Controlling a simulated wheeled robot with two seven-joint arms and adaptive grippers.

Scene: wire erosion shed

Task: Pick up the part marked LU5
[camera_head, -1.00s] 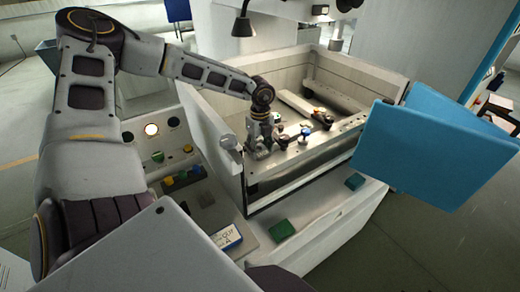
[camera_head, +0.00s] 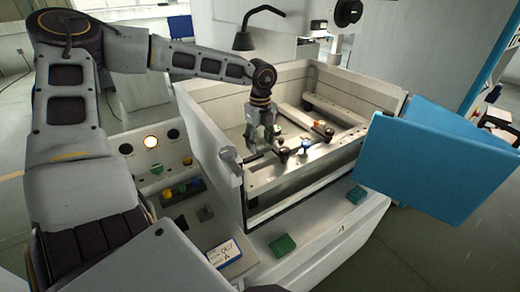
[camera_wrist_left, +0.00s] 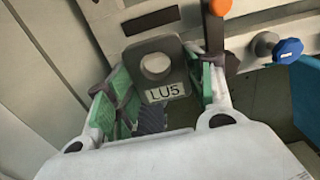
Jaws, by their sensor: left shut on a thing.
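The part marked LU5 (camera_wrist_left: 153,62) is a dark grey plate with a round hole. Its white LU5 label (camera_wrist_left: 164,92) faces the camera in the left wrist view. My left gripper (camera_wrist_left: 160,82) is shut on it, with a green-padded finger on each side. In the head view my left gripper (camera_head: 262,138) points down over the front rail of the open machine tank. The part is too small and too covered there to make out clearly. My right gripper is not in view.
The tank (camera_head: 335,82) has pale walls around the work area. A blue panel (camera_head: 435,155) stands at the right. A control panel with a lit button (camera_head: 151,142) is at the left.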

